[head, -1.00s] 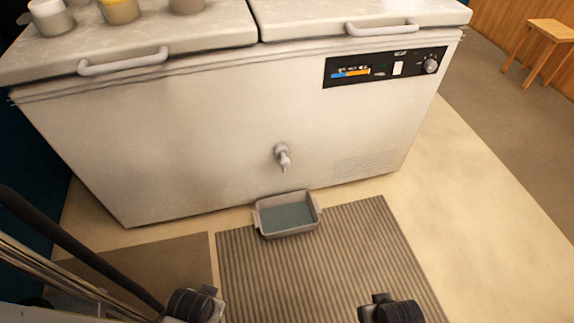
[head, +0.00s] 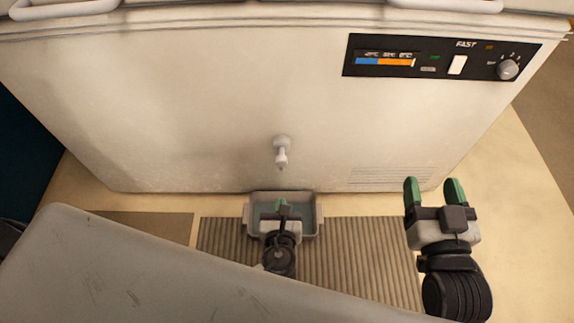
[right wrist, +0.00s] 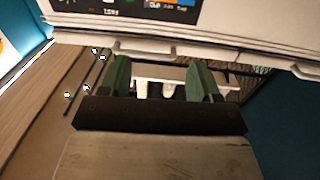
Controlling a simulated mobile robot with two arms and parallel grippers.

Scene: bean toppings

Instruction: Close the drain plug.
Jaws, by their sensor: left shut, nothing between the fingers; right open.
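The drain plug (head: 281,152) is a small pale fitting on the lower front of the white chest freezer (head: 200,120), its nozzle hanging down. A grey tray (head: 318,215) with a bluish inside sits on the floor below it. My left gripper (head: 283,204) is shut and empty in the picture just below the drain plug, overlapping the tray and apart from the plug. My right gripper (head: 434,186) is open and empty, to the right of the plug in front of the freezer. Its two green fingers also show spread in the right wrist view (right wrist: 160,72). The plug does not show there.
A control panel (head: 435,60) with a knob is on the freezer's upper front. Lid handles (head: 65,9) show at the top. A ribbed mat (head: 350,265) lies on the floor in front. Beige floor is free to the right.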

